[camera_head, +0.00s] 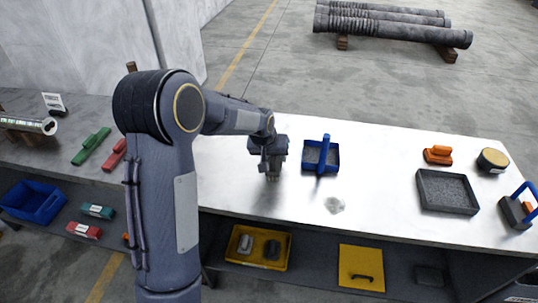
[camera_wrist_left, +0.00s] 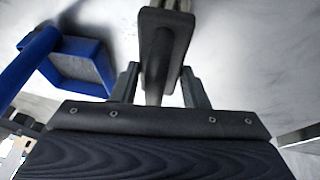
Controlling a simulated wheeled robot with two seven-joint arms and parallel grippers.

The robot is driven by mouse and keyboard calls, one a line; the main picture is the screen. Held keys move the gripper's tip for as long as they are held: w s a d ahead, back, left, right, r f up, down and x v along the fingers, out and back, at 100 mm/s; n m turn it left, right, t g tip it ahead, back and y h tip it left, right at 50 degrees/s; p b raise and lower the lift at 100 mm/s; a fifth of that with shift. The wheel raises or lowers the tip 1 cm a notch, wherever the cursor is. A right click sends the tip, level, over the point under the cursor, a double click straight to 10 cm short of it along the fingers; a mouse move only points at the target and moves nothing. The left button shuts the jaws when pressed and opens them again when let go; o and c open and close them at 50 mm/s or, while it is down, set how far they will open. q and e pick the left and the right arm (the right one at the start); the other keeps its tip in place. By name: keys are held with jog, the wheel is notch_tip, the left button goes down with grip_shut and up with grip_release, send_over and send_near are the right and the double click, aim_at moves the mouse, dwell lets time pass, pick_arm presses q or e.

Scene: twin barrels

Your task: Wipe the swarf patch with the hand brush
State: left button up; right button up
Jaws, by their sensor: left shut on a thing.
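The swarf patch (camera_head: 334,205) is a small grey smudge on the white tabletop, right of and nearer than my left gripper in the head view. My left gripper (camera_head: 271,170) is over the table, left of the blue pan. In the left wrist view my gripper (camera_wrist_left: 161,88) is shut on a dark handled tool (camera_wrist_left: 165,30), which looks like the hand brush. My right gripper is not in view.
A blue pan (camera_head: 334,158) with an upright handle stands near the patch; it also shows in the wrist view (camera_wrist_left: 85,66). A grey tray (camera_head: 447,191), orange tool (camera_head: 438,154), round tin (camera_head: 492,160) and blue-handled block (camera_head: 515,212) stand at right. Tabletop around the patch is clear.

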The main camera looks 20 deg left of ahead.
pick_arm(q)
jog(key=shift+w+d, duration=0.2)
jog(key=shift+d, duration=0.7)
jog(key=shift+w+d, duration=0.2)
jog(key=shift+d, duration=0.75)
jog(key=shift+w+d, duration=0.2)
jog(key=shift+d, duration=0.7)
jog(key=shift+w+a+f, duration=0.1)
jog(key=shift+w+a, duration=0.1)
jog(key=shift+w, duration=0.45)
jog(key=shift+s+a+b, duration=0.2)
jog(key=shift+s+a, duration=0.1)
jog(key=shift+a, duration=0.85)
jog(key=shift+s+a+b, duration=0.2)
jog(key=shift+s+a, duration=0.05)
jog(key=shift+a, duration=0.85)
jog(key=shift+s+a+b, duration=0.2)
jog(key=shift+s+a, duration=0.1)
jog(key=shift+a, duration=0.85)
jog(key=shift+s+a+b, duration=0.25)
jog(key=shift+a+b, duration=0.05)
jog(key=shift+a, duration=0.8)
jog(key=shift+s+a+b, duration=0.25)
jog(key=shift+a+b, duration=0.05)
jog(key=shift+a, duration=0.75)
jog(key=shift+s+a, duration=0.15)
jog(key=shift+a, duration=0.45)
jog(key=shift+s+a, duration=0.15)
jog(key=shift+a, duration=0.4)
